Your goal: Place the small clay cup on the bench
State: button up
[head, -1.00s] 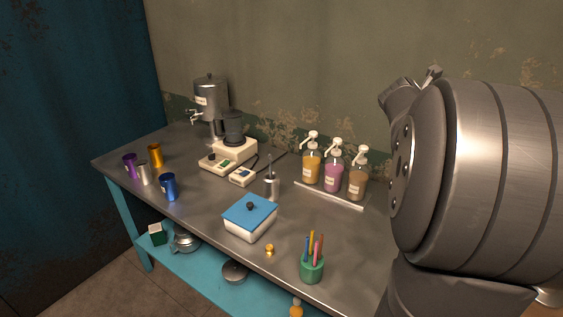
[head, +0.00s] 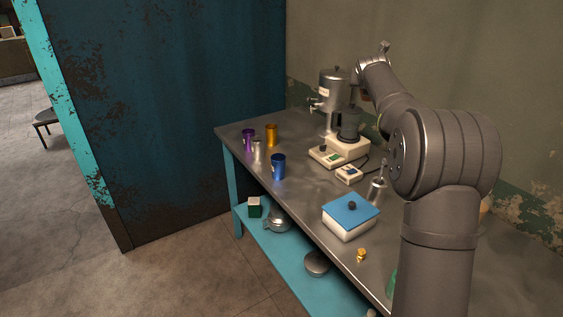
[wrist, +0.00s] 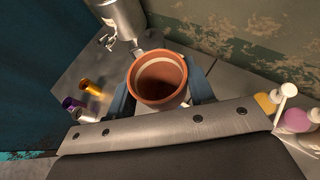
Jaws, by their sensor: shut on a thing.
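The small clay cup (wrist: 171,102) is held between the two blue-grey fingers of my gripper (wrist: 162,88) in the wrist view. Its open mouth faces the camera and it looks empty, with a pale band inside the rim. In the head view my arm reaches over the back of the bench (head: 306,192), near the steel urn. Only a small reddish-brown bit of the cup (head: 366,97) shows there, beside the urn, and the fingers are mostly hidden. The cup appears to be above the bench top; its base is hidden.
The steel urn (head: 333,88) and a grinder on a white base (head: 347,147) stand near the cup. Purple, gold, silver and blue cups (head: 278,167) stand at the left end. A blue-lidded box (head: 350,217) stands in front.

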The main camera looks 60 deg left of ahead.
jog(key=s+a+f+n+g+y, duration=0.1)
jog(key=s+a+n+g+y, duration=0.2)
jog(key=s+a, duration=1)
jog(key=shift+t+h, duration=0.3)
jog(key=shift+w+a+f, duration=0.15)
jog(key=shift+w+f, duration=0.15)
jog(key=shift+f, duration=4.75)
jog(key=shift+w+a+f, duration=0.15)
jog(key=shift+w+f, duration=0.15)
jog(key=shift+f, duration=4.8)
jog(key=shift+w+a+f, duration=0.15)
jog(key=shift+w+f, duration=0.15)
jog(key=shift+f, duration=4.75)
jog(key=shift+f, duration=0.1)
jog(key=shift+f, duration=1.8)
jog(key=shift+f, duration=0.1)
jog(key=o, duration=1.1)
